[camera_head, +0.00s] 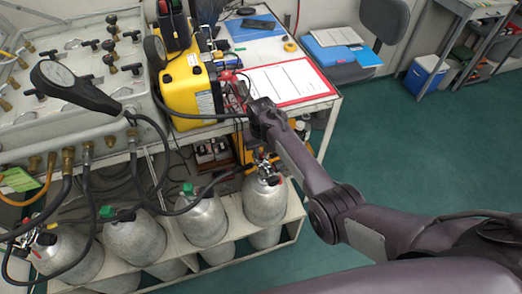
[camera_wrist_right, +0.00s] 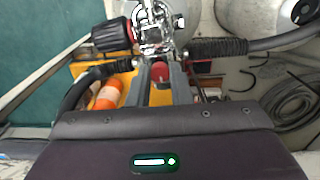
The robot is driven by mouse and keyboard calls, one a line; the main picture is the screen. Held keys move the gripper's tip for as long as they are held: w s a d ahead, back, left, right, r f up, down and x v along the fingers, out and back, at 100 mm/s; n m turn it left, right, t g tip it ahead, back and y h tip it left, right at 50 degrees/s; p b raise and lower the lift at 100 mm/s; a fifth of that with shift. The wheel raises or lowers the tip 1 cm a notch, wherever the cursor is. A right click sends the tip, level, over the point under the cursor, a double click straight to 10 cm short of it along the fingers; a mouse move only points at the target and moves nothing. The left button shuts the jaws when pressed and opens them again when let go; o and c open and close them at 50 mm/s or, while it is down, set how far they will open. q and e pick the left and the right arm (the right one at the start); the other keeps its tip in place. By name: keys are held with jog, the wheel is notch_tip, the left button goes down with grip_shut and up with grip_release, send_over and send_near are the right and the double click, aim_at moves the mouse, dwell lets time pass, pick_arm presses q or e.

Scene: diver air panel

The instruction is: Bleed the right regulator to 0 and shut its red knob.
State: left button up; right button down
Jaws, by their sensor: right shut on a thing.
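The right regulator (camera_head: 264,166) is a chrome fitting on top of the rightmost grey cylinder (camera_head: 265,203). In the right wrist view the regulator (camera_wrist_right: 155,28) fills the top middle, with a black ribbed knob (camera_wrist_right: 110,33) at its left and black hoses at both sides. My right gripper (camera_wrist_right: 164,78) is at the regulator, its two grey fingers closed around a small red knob (camera_wrist_right: 160,72). In the head view the right gripper (camera_head: 262,148) points down at the valve, and its fingertips are hard to make out. No dial reading is legible. My left gripper is not in view.
A yellow case (camera_head: 187,88) stands on the bench behind the right arm, beside a red-edged sheet (camera_head: 290,82). A large black gauge (camera_head: 75,88) stands by the metal valve panel (camera_head: 35,135) at left. Several other cylinders stand in the lower rack. The green floor (camera_head: 425,135) is open at right.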

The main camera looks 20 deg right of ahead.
jog(key=n+p, duration=0.1)
jog(key=n, duration=0.1)
jog(key=shift+r+n, duration=0.1)
jog(key=shift+n, duration=0.2)
jog(key=shift+n+p, duration=0.45)
jog(key=shift+n, duration=0.55)
jog(key=n, duration=0.2)
jog(key=shift+n, duration=0.3)
jog(key=n, duration=0.2)
jog(key=shift+n+p, duration=0.35)
jog(key=shift+n, duration=0.05)
jog(key=n, duration=0.5)
jog(key=shift+b, duration=0.3)
jog(key=n+b, duration=0.1)
jog(key=n, duration=0.4)
jog(key=shift+n, duration=0.4)
